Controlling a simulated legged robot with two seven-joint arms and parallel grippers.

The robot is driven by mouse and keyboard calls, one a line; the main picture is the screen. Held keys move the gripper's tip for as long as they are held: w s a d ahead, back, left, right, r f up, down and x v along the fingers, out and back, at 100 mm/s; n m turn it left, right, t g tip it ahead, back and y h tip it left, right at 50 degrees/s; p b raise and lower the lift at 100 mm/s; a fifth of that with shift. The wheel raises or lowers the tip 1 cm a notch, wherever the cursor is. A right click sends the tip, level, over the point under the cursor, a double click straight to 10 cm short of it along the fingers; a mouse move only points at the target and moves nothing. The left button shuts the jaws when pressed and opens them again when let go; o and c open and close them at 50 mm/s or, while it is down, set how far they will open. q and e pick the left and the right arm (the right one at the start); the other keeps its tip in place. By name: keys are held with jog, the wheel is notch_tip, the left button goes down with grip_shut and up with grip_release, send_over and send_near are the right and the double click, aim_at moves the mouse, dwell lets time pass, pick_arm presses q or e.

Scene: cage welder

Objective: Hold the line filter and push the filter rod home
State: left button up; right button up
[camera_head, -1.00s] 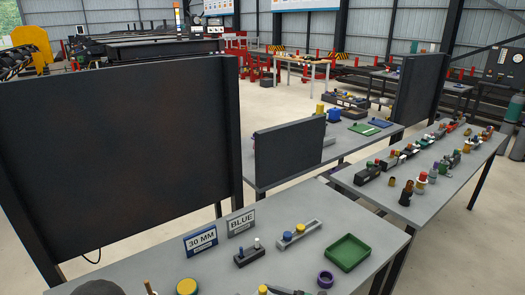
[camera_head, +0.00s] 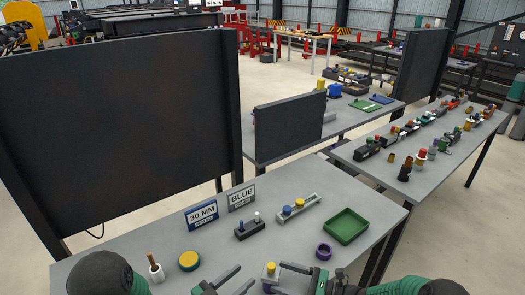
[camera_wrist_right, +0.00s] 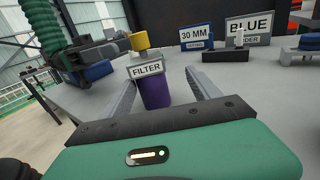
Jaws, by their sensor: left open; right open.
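In the head view, the yellow cap (camera_head: 271,267) shows at the bottom edge. My right gripper (camera_wrist_right: 164,80) is open, with its fingers on either side of the filter and a visible gap at each. My left gripper (camera_head: 232,277) is open and empty, left of the filter in the head view, and appears at left in the wrist view (camera_wrist_right: 108,50).
Behind stand the 30 MM sign (camera_head: 201,214), BLUE sign (camera_head: 241,198), a black block with pegs (camera_head: 250,228) and a grey rail with knobs (camera_head: 312,203). A green tray (camera_head: 345,226) and purple ring (camera_head: 324,251) lie right. A yellow-topped disc (camera_head: 189,260) and white-based rod (camera_head: 156,271) stand left.

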jog(key=o, duration=0.6)
